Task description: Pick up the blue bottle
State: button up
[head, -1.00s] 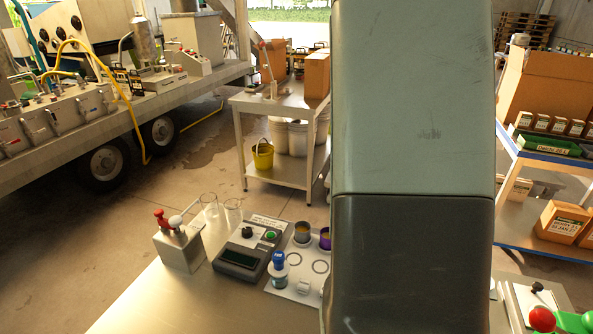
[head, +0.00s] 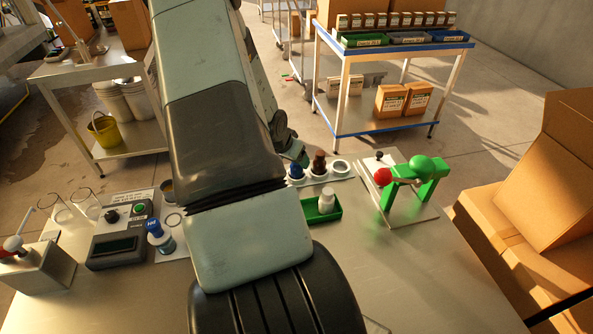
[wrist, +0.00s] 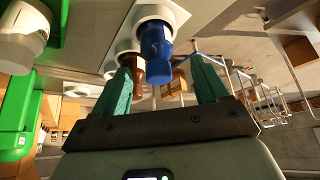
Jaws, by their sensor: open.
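The blue bottle (head: 296,169) stands in the left place of a white holder at the far side of the table, partly hidden by my arm. In the wrist view the blue bottle (wrist: 156,52) appears between the two green fingertips, with gaps on both sides. My gripper (wrist: 160,66) is open and empty; its depth relative to the bottle is hard to judge. In the head view my gripper (head: 300,155) is mostly hidden behind my arm, with a green fingertip close to the bottle.
A brown bottle (head: 319,163) stands right beside the blue one, then an empty white ring (head: 341,167). A green tray (head: 312,214) with a white bottle (head: 327,200) is nearer. A green press (head: 405,185) stands right. A blue-capped bottle (head: 160,238) stands left. The front right table is clear.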

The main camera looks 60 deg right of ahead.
aim_at(297, 169)
jog(key=x, duration=0.4)
jog(key=shift+s, duration=0.15)
jog(key=c, duration=1.2)
